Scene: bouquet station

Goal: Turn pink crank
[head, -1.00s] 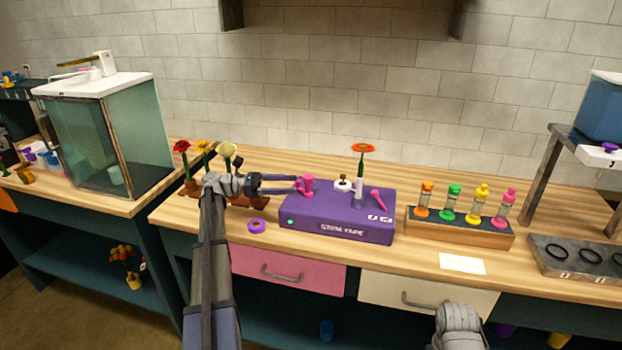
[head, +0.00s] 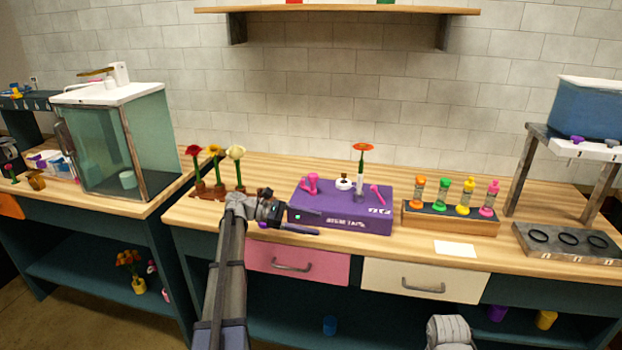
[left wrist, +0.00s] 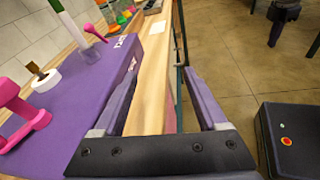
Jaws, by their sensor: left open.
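The pink crank (head: 311,182) sits on the left end of the purple stem tape box (head: 345,216). It also shows at the left edge of the left wrist view (left wrist: 22,112), with its handle partly cut off. My left gripper (head: 304,224) is open and empty, in front of the box's left front corner and apart from the crank. In the left wrist view, its two fingers (left wrist: 165,100) straddle the table's front edge with nothing between them. My right gripper is not in view; only a grey part of that arm shows at the bottom.
A pink lever (head: 378,191), a white tape roll (head: 343,184) and an upright orange flower (head: 362,147) are on the box. Potted flowers (head: 217,190) stand left of it. A rack of coloured vials (head: 450,222) stands right. The table front (head: 405,240) is mostly clear.

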